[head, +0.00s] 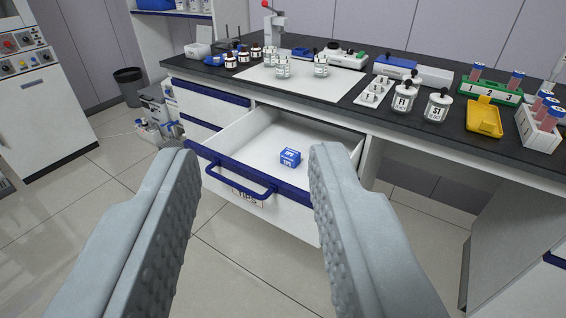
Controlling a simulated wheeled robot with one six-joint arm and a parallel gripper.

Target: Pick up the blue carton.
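The small blue carton (289,158) with white lettering lies inside an open white drawer (240,137) of the bench, toward the drawer's right side. The drawer has a blue front edge with a blue bar handle (240,184) and a label below it. My gripper (255,160) is open and empty in the foreground, its two grey fingers wide apart. In the picture the carton shows between the fingers, but it is farther off, and nothing touches it.
The dark bench top (420,115) above the drawer holds jars, bottles, a green tube rack (490,91) and a yellow tray (484,118). A black bin (130,85) and a white cabinet (45,110) stand at left. The tiled floor before the drawer is clear.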

